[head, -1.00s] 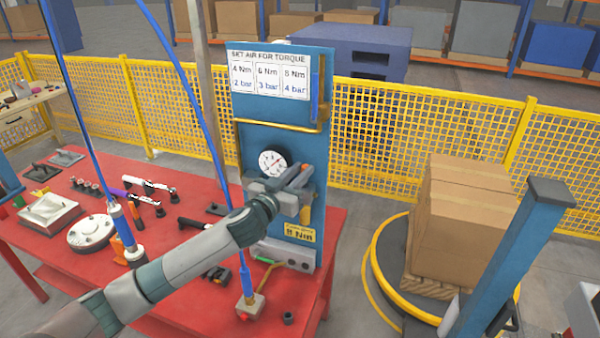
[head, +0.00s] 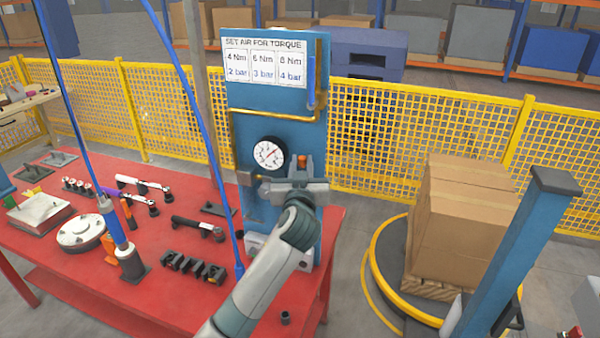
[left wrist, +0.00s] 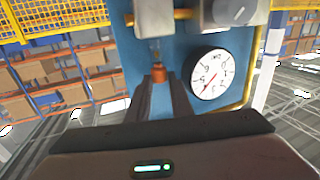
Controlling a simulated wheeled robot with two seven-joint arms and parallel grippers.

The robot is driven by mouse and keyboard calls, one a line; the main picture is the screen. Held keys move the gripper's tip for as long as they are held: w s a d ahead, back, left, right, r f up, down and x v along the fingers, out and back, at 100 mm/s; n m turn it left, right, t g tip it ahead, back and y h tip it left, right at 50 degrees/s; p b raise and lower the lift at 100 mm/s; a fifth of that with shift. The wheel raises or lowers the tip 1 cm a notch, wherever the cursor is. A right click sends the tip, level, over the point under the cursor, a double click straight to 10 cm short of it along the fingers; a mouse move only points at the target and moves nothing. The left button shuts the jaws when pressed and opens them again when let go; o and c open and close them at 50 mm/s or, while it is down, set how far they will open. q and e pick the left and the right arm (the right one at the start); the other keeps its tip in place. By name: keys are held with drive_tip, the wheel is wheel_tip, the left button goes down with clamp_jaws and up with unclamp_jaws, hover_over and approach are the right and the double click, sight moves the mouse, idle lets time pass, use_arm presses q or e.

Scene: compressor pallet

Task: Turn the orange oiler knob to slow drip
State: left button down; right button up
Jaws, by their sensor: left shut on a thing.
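The orange oiler knob (head: 302,160) sits on the blue panel (head: 270,100), right of the round white pressure gauge (head: 269,153). In the left wrist view the knob (left wrist: 158,74) is between the tips of my left gripper (left wrist: 159,82), under a small clear sight part. My left gripper (head: 303,168) is shut on the knob, with its arm coming up from the lower middle. The gauge also shows in the left wrist view (left wrist: 212,74), beside the fingers. My right gripper is not in view.
Blue hoses hang at the left. Cardboard boxes (head: 455,230) stand on a yellow-ringed turntable at the right. A yellow mesh fence (head: 420,130) runs behind.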

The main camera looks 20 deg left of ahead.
use_arm(q)
drive_tip(key=shift+w+d+f+n+g+y+b, duration=0.1)
drive_tip(key=shift+d+n+g+y+b, duration=0.1)
drive_tip(key=shift+n+y+b, duration=0.3)
drive_tip(key=shift+d+f+n+g+y+b, duration=0.1)
drive_tip(key=shift+n+g+y+b, duration=0.15)
drive_tip(key=shift+y+b, duration=0.45)
drive_tip(key=shift+r+y, duration=0.1)
drive_tip(key=shift+y, duration=0.2)
drive_tip(key=shift+n, duration=0.25)
drive_tip(key=shift+r, duration=0.1)
drive_tip(key=c, duration=1.8)
unclamp_jaws()
drive_tip(key=shift+c, duration=0.2)
